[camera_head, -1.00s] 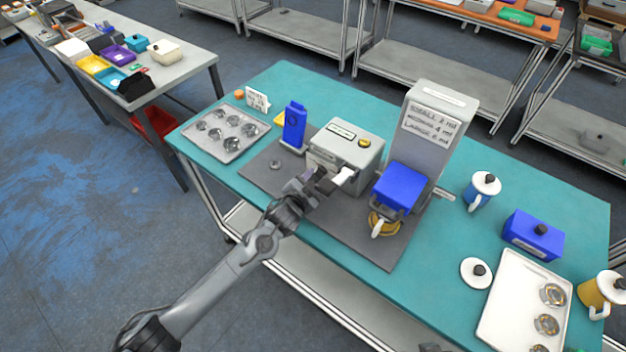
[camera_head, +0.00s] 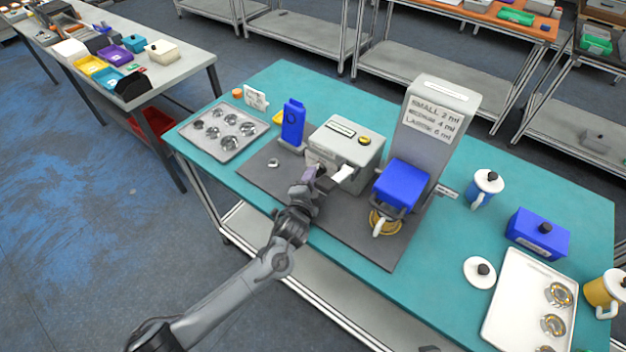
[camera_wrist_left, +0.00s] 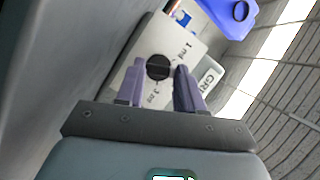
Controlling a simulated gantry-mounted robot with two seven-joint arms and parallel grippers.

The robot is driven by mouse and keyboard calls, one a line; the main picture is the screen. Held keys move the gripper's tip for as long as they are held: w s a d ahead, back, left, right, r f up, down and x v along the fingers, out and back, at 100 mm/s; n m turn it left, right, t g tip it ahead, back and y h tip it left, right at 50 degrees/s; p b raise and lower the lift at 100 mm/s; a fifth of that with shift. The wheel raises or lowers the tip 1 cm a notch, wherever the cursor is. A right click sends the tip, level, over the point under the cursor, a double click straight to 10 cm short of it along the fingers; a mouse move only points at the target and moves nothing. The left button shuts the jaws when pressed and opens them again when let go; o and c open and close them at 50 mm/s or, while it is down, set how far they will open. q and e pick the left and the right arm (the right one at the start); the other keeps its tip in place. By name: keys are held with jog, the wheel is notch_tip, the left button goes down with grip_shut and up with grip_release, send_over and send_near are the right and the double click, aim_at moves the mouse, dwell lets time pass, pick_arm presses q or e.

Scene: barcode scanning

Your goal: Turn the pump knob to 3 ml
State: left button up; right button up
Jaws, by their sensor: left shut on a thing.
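The pump seems to be the light grey box (camera_head: 352,138) with a small display and a yellow button, in the middle of the mat. My left gripper (camera_head: 313,174) is at its front left side and hides the knob in the head view. In the left wrist view, the dark round knob (camera_wrist_left: 158,68) sits on a light panel (camera_wrist_left: 178,44) marked 1 ml and 3 ml. The purple fingers of my left gripper (camera_wrist_left: 158,86) stand on either side of the knob and are shut on it. Where the knob points is too small to tell. My right gripper is not in view.
A blue upright device (camera_head: 292,124) stands left of the pump. A taller grey machine with a blue front (camera_head: 402,186) stands to the right, with a mug below it. A metal tray with round cups (camera_head: 199,148) lies far left.

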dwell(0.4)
pick_arm(q)
jog(key=o, duration=1)
jog(key=shift+o, duration=0.2)
jog(key=p+v, duration=0.1)
jog(key=v, duration=0.9)
jog(key=shift+s, duration=0.35)
jog(key=shift+c, duration=0.3)
